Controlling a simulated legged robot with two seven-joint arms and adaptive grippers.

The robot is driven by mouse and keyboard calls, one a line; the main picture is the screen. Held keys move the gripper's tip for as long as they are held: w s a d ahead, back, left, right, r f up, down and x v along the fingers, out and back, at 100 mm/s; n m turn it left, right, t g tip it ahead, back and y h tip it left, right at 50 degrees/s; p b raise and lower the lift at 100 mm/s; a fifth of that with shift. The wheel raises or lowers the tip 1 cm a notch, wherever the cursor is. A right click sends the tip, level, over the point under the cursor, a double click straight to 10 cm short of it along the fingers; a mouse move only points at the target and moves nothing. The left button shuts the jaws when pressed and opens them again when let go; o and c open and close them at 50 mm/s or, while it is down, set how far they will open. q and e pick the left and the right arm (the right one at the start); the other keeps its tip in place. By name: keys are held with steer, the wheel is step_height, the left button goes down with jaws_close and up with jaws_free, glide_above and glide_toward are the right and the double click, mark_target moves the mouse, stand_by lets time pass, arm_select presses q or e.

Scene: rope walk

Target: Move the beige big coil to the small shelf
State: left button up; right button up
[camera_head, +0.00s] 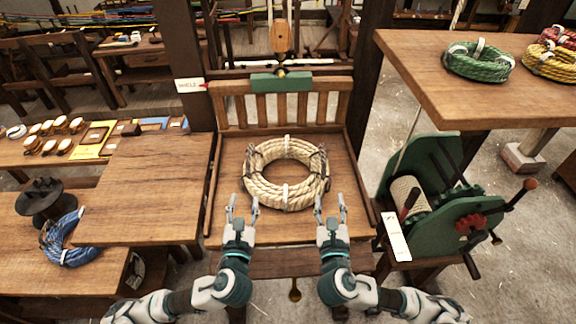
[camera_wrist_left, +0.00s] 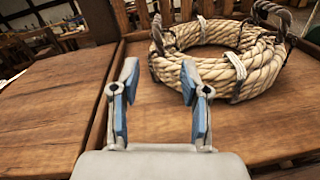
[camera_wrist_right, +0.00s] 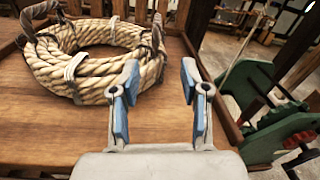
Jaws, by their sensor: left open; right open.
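The beige big coil (camera_head: 286,190) lies flat on the wooden seat-like surface in front of me, with white ties and dark rope loops at its sides. It also shows in the left wrist view (camera_wrist_left: 215,60) and the right wrist view (camera_wrist_right: 95,60). My left gripper (camera_head: 241,208) is open and empty at the coil's near left side. My right gripper (camera_head: 331,208) is open and empty at its near right side. Neither gripper appears to hold the rope. I cannot tell which surface is the small shelf; a bare wooden top (camera_head: 150,185) stands to the left.
A green winding machine (camera_head: 440,205) with handles stands close on the right. A table (camera_head: 430,85) at upper right bears green (camera_head: 478,62) and yellow (camera_head: 550,62) coils. A blue coil (camera_head: 68,240) lies at lower left. A slatted backboard with a green block (camera_head: 281,82) rises behind the beige coil.

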arm_select(q)
glide_toward(249, 166)
steer(key=w+a, duration=0.1)
steer(key=w, duration=0.2)
arm_select(e)
glide_toward(323, 162)
steer(key=w, duration=0.2)
arm_select(q)
steer(key=w, duration=0.6)
steer(key=w+d, duration=0.1)
steer(key=w, duration=0.3)
steer(key=shift+f, duration=0.2)
arm_select(e)
steer(key=w, duration=0.6)
steer(key=w+f, duration=0.1)
steer(key=w, duration=0.3)
steer(key=shift+w+d, duration=0.1)
steer(key=shift+d, duration=0.3)
arm_select(q)
steer(key=shift+w+a, duration=0.2)
steer(key=shift+w, duration=0.2)
arm_select(e)
steer(key=shift+w+a, duration=0.2)
steer(key=shift+w, duration=0.25)
arm_select(q)
steer(key=shift+d, duration=0.15)
jaws_close()
arm_select(e)
steer(key=shift+d, duration=0.1)
jaws_close()
